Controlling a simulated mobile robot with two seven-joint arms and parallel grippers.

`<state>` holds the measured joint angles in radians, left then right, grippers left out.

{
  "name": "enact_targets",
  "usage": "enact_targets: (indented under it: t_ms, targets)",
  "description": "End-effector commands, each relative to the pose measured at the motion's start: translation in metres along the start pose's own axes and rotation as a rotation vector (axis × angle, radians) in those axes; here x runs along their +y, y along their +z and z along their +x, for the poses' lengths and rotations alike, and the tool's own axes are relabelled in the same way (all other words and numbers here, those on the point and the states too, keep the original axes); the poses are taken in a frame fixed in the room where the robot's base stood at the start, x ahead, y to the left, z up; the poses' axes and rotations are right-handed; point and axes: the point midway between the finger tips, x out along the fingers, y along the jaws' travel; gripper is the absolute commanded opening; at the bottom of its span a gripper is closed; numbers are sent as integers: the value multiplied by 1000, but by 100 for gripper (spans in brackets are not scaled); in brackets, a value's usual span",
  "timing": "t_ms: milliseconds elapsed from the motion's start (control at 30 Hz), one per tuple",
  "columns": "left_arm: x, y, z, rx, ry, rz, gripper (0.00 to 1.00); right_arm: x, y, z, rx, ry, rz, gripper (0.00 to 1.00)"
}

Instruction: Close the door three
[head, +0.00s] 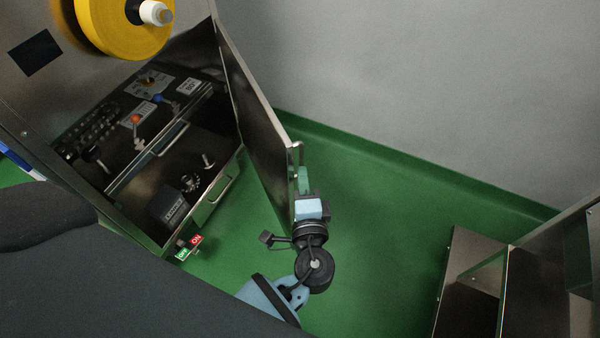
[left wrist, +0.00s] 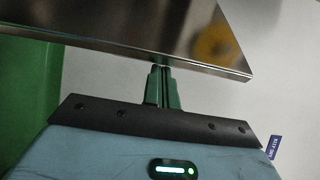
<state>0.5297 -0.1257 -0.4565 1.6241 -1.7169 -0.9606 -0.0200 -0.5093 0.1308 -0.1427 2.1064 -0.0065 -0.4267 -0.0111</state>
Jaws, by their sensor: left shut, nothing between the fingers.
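A dark, shiny metal door (head: 252,110) stands wide open on the right side of the machine cabinet (head: 222,192). In the left wrist view the shut fingers (left wrist: 161,82) reach up to the lower edge of the door panel (left wrist: 130,35). I cannot tell whether they touch it. No number shows on the door. My right gripper is not in view.
The open cabinet shows knobs and a small drawer-like front. A yellow reel (head: 122,25) hangs above it. ON and OFF tags (head: 189,247) sit at its lower corner. Metal panels (head: 478,280) stand at the right. Green floor (head: 385,215) is clear between; a grey wall (head: 420,90) is behind.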

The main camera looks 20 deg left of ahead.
Motion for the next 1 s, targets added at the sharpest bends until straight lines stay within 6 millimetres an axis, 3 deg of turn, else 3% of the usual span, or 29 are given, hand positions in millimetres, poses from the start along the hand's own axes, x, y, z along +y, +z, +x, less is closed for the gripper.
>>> enact_targets:
  t_ms: [667,867,1000]
  targets:
    - [0,0,-5,1,0,0,0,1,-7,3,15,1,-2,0]
    - [0,14,-8,28,0,3,0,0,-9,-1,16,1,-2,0]
    - [-1,38,-11,76,-2,5,0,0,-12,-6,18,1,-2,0]
